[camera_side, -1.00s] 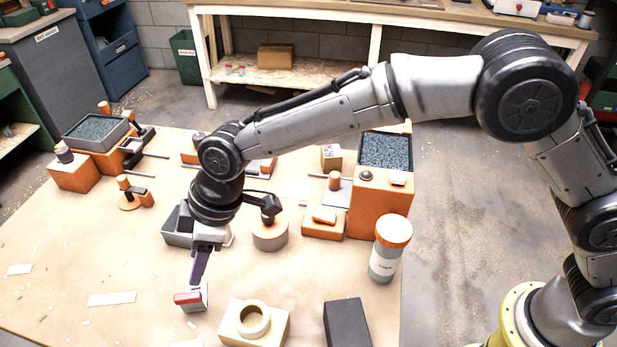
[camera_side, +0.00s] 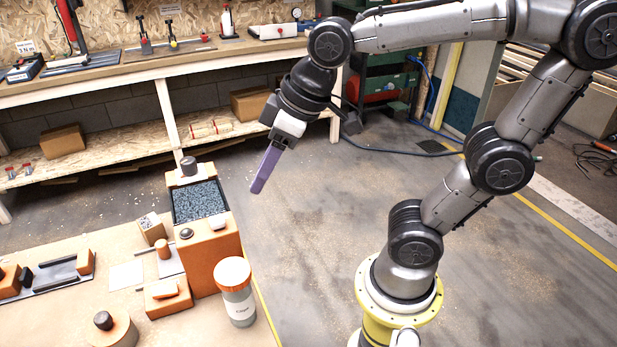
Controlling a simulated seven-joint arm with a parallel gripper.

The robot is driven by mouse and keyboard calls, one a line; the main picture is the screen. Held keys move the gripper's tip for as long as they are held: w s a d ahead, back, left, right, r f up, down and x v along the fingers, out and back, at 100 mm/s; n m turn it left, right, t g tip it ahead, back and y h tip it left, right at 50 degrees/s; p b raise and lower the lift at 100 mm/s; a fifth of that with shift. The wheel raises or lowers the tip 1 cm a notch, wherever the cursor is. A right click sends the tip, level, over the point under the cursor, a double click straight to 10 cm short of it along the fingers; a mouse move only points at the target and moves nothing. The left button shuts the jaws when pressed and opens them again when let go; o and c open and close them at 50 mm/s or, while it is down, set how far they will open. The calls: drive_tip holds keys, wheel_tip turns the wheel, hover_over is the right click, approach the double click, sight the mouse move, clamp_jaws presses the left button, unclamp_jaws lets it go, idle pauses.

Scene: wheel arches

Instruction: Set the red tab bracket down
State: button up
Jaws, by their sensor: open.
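My gripper (camera_side: 258,188), with purple fingers, hangs raised to the right of the work table (camera_side: 62,316), with the bare floor behind it in the picture. It is open, and nothing shows between or under its fingers. The two fingers overlap in this view, so the gap between them is hard to see. The red tab bracket is not in view, and the front left of the table is outside the picture.
An orange block with a grey gravel tray (camera_side: 198,202) stands at the table's right edge. Beside it is a clear jar with an orange lid (camera_side: 236,290). A wooden workbench (camera_side: 120,72) runs along the back. The floor (camera_side: 310,250) around my base is mostly clear.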

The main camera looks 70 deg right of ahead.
drive_tip(key=s+d+f+m+h, duration=0.1)
drive_tip(key=s+d+f+m, duration=0.1)
drive_tip(key=s+d, duration=0.3)
drive_tip(key=s+f, duration=0.1)
drive_tip(key=s, duration=0.2)
drive_tip(key=shift+f+m, duration=0.15)
drive_tip(key=shift+m, duration=0.25)
drive_tip(key=shift+s, duration=0.1)
idle(0.5)
